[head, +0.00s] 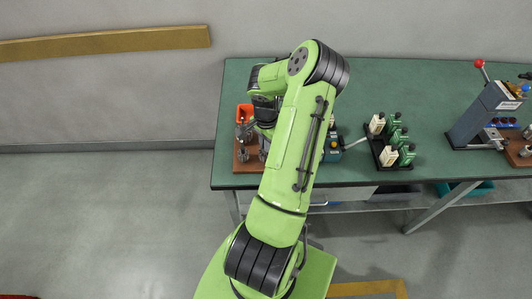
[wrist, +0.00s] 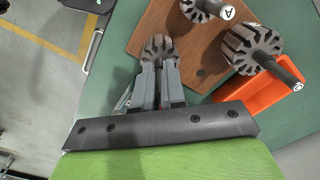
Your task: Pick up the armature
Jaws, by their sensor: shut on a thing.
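In the wrist view my gripper (wrist: 158,66) is shut on an armature (wrist: 158,46), a grey slotted rotor at the fingertips, over the edge of a brown wooden board (wrist: 140,34). I cannot tell whether it touches the board. A second armature (wrist: 197,10), with a round tag marked A, is on the board at the top. A third armature (wrist: 250,46), with a shaft and a tag, is to the right, by an orange bin (wrist: 262,103). In the head view my arm partly hides the board (head: 241,164) and the armatures.
The green table (head: 270,181) also bears a dark tray of green and white bottles (head: 390,140) in the middle and a grey machine with a red-knobbed lever (head: 487,108) at the right. A small blue device (head: 333,150) is beside my arm. The table's back middle is clear.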

